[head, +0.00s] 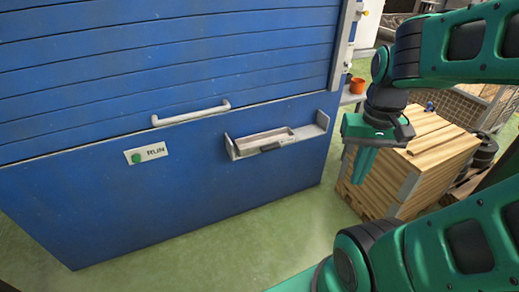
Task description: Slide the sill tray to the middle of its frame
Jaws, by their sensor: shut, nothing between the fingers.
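The sill tray (262,139) is a shallow grey tray in a light grey frame (310,132) on the front of the blue cabinet. The tray sits toward the left end of the frame, and the bare part of the frame shows to its right. A dark piece (270,147) shows on the tray's front edge. My gripper (363,167) is green, points downward and is shut and empty. It is to the right of the frame, apart from it, in front of the stacked boards in the picture.
The blue cabinet (150,215) has a pale bar handle (190,114) and a RUN plate (146,153) with a green button. Stacked boards (425,165) stand at the right. An orange pot (357,86) is behind. Green floor (235,250) is clear before the cabinet.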

